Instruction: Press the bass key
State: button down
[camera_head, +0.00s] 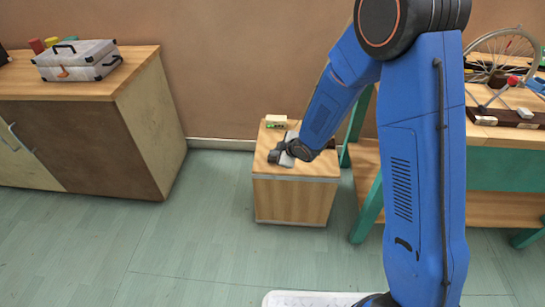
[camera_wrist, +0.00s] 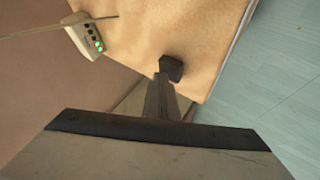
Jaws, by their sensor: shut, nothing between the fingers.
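My gripper (camera_head: 277,156) is over the top of a small wooden cabinet (camera_head: 293,205) in the head view, with its fingers shut and nothing between them. In the wrist view the shut gripper (camera_wrist: 170,70) shows as a narrow dark bar with a black tip, against the pale wooden top. I cannot pick out the bass key with certainty; the gripper and wrist cover part of the cabinet top. Whether the fingertips touch anything is not clear.
A small pale box with green lights (camera_wrist: 86,40) lies near the cabinet top's back edge; a thin rod crosses it in the wrist view. A green-legged workbench (camera_head: 500,133) stands right, a larger cabinet (camera_head: 135,80) with a silver case (camera_head: 77,61) left. The floor between is clear.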

aim_at(275, 158)
jog(key=shift+r, duration=0.8)
jog(key=shift+r, duration=2.5)
